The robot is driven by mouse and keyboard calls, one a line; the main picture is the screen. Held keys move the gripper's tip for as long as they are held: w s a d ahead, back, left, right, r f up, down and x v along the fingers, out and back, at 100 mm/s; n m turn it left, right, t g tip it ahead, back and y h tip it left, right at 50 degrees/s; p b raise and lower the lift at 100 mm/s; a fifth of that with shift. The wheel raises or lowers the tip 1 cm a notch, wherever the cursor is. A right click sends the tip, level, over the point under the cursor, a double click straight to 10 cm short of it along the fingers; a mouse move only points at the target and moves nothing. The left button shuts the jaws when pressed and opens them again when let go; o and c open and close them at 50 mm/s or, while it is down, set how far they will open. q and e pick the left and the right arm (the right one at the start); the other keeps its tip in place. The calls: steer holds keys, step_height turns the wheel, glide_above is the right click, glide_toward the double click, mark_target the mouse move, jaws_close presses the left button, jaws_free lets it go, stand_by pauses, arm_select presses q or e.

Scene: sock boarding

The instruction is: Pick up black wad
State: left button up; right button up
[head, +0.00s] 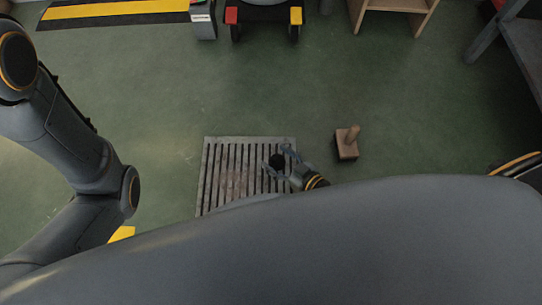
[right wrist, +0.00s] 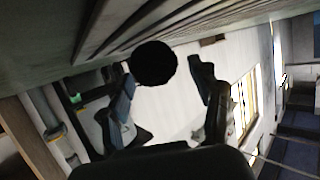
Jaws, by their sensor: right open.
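The black wad (head: 277,161) is a small dark round lump over the slatted grey grate (head: 232,170) in the head view. My right gripper (head: 279,163) is at the grate with its fingers open around the wad. In the right wrist view the wad (right wrist: 154,63) sits between and a little beyond the two open fingertips (right wrist: 163,75), with light gaps on both sides. I cannot tell whether any finger touches it. My left arm comes in at the left of the head view, but its gripper is out of view.
A wooden block with an upright peg (head: 347,144) stands on the green floor right of the grate. A wooden stand (head: 393,8) and a wheeled thing with red and yellow corners (head: 264,15) are at the back. The floor between is clear.

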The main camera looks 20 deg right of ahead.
steer(key=c, duration=1)
steer(key=shift+r, duration=0.1)
